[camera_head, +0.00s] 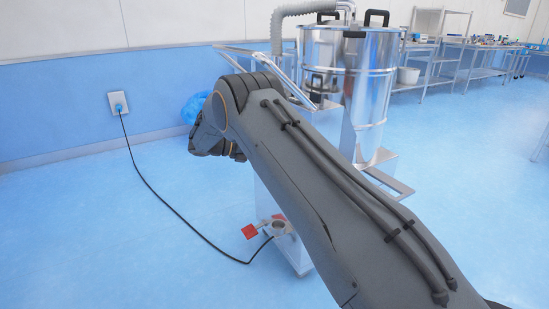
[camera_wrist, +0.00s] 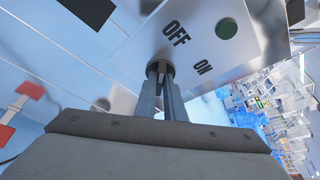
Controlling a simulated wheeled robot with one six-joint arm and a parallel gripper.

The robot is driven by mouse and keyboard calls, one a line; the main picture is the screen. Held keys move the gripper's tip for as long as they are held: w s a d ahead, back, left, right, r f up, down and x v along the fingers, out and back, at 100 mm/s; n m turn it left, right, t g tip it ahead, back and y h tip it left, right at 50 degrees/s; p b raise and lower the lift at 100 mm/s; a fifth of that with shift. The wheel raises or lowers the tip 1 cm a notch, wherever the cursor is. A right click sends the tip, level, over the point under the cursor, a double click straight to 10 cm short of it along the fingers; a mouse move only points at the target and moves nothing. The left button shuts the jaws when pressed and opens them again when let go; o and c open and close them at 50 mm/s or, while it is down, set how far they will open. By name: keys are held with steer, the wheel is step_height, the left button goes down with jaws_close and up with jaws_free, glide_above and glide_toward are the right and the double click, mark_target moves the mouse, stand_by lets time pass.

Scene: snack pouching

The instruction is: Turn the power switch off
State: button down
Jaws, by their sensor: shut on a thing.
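The power switch (camera_wrist: 154,68) is a dark round knob on a light grey panel (camera_wrist: 205,25) in the wrist view. The panel carries the printed words OFF, above and right of the knob, and ON, further right. My gripper (camera_wrist: 161,80) has its two grey fingers closed on the knob, and they cover part of it. I cannot tell for sure which word the knob points to. In the head view my arm hides the panel, the switch and the fingertips.
A green round button (camera_wrist: 226,28) sits on the panel near the words. A steel drum machine (camera_head: 375,75) with a hose stands behind my arm. A black cable (camera_head: 165,203) runs from a wall socket (camera_head: 118,103) across the floor.

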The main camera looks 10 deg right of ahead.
steer(key=shift+n+g+b, duration=0.3)
steer(key=shift+n+b, duration=0.05)
steer(key=shift+n, duration=0.15)
steer(key=c, duration=1.8)
jaws_free()
steer(key=shift+c, duration=0.2)
steer(key=v, duration=0.7)
steer(key=shift+a, duration=0.4)
